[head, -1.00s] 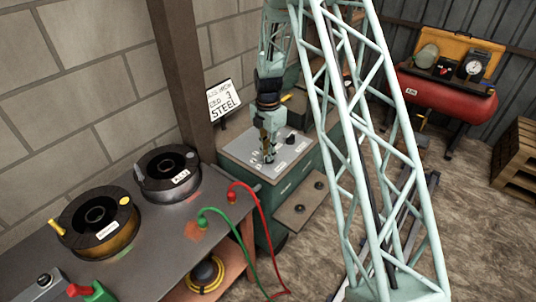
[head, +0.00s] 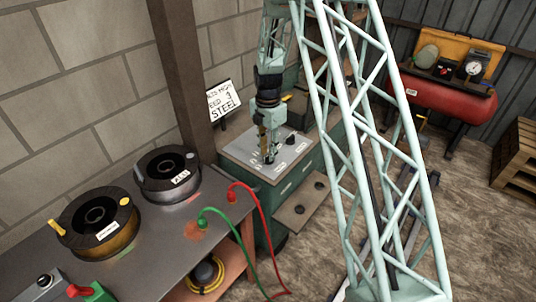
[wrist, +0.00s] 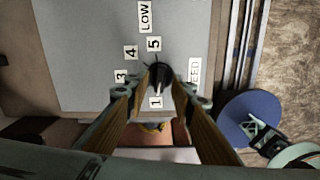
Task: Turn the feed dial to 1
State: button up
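The feed dial (wrist: 160,75) is a small dark knob on the grey panel (wrist: 90,75), seen between my fingertips in the wrist view. Labels 3, 4 and 5 (wrist: 154,44) stand around it, and label 1 (wrist: 155,101) shows between my fingers. The FEED label (wrist: 194,70) is partly covered by a finger. My gripper (wrist: 160,80) points down at the panel, its fingers close against both sides of the dial. The dial's pointer is too dark to read. In the head view my gripper (head: 268,157) hides the dial.
A sign (head: 225,101) with a 3 and STEEL stands behind the panel. Another black knob (head: 291,139) sits to the right on the panel. Wire spools (head: 97,226) and red and green cables lie on the bench (head: 165,250) at left.

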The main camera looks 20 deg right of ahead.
notch_tip(320, 180, up, 11)
jog(key=shift+f, duration=0.2)
dwell(0.5)
dwell(0.5)
jog(key=s+a+r+m+t, duration=0.15)
jog(key=s+r+m, duration=0.25)
jog(key=s+r, duration=0.4)
jog(key=s+a+r+m, duration=0.3)
jog(key=s+r, duration=0.4)
jog(key=r, duration=0.3)
jog(key=s+a+r+m+t, duration=0.1)
jog(key=s+a+r+m, duration=0.25)
jog(key=s+r, duration=0.5)
jog(key=s+a+r+m, duration=0.1)
jog(key=s+m, duration=0.3)
jog(key=s, duration=0.5)
jog(key=s+a+r+m+t, duration=0.1)
jog(key=s+r+m, duration=0.2)
jog(key=s, duration=0.6)
jog(key=s+r+m, duration=0.2)
jog(key=s+m, duration=0.2)
jog(key=s, duration=0.6)
jog(key=shift+a+r+m, duration=0.25)
jog(key=shift+a+m, duration=0.1)
jog(key=shift+a, duration=0.05)
